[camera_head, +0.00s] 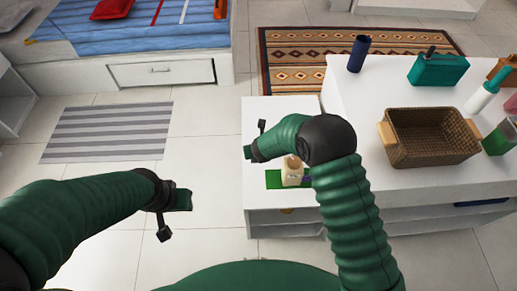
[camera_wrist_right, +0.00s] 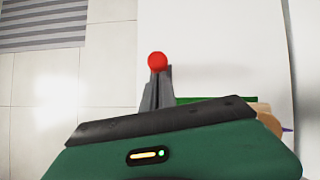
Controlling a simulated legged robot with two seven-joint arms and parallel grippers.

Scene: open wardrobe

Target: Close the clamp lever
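A clamp with a beige block (camera_head: 292,175) on a green base (camera_head: 274,181) sits on the low white table, with a small purple part beside the block. The green base (camera_wrist_right: 216,100) and the beige part (camera_wrist_right: 270,121) also show in the right wrist view, partly covered by my gripper. A red ball-shaped knob (camera_wrist_right: 158,60) shows at the fingertips of my right gripper (camera_wrist_right: 158,76). Its fingers are close together; I cannot tell whether they grip the knob. The knob's connection to the clamp is hidden. My left gripper (camera_head: 184,200) hangs over the floor, its fingers unclear.
A wicker basket (camera_head: 426,112), a teal box (camera_head: 437,71) and a dark blue cup (camera_head: 358,54) stand on the higher white surface to the right. The low table (camera_head: 268,107) is clear behind my right gripper. Floor lies open to the left.

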